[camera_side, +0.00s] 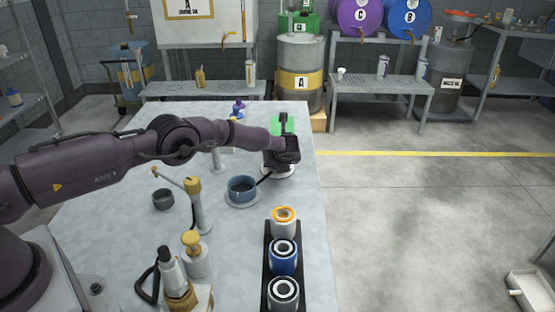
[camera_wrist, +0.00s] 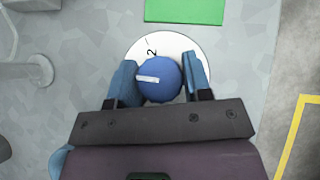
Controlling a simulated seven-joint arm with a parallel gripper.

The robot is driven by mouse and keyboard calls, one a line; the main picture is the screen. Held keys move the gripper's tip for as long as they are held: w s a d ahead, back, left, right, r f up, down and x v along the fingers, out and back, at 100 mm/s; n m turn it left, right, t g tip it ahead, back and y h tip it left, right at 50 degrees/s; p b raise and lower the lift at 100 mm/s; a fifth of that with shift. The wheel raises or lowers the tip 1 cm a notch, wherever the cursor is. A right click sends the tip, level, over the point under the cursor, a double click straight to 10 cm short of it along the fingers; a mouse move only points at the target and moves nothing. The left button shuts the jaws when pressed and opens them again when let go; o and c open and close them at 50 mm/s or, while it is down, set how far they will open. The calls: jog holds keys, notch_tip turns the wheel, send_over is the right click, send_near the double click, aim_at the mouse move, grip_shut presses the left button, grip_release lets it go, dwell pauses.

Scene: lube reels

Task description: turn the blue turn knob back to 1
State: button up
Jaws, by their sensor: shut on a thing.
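The blue turn knob (camera_wrist: 160,79) shows in the wrist view on a round white dial plate (camera_wrist: 202,46). A white bar marks the knob's top and points roughly sideways, slightly tilted. A black "2" and a tick show on the plate above the knob; no "1" is visible, and part of the plate is hidden by my gripper. My gripper (camera_wrist: 160,82) has its blue fingers on either side of the knob, shut on it. In the side view my gripper (camera_side: 283,160) is over the white plate (camera_side: 280,172) near the table's right edge, hiding the knob.
A green block or pad (camera_side: 284,124) lies just beyond the dial. A dark blue cup (camera_side: 242,188) on a saucer stands nearer, to the left. A black rack (camera_side: 267,262) holds three reels or cans at the front.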

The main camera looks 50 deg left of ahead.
jog(key=o, duration=0.9)
jog(key=v, duration=1.3)
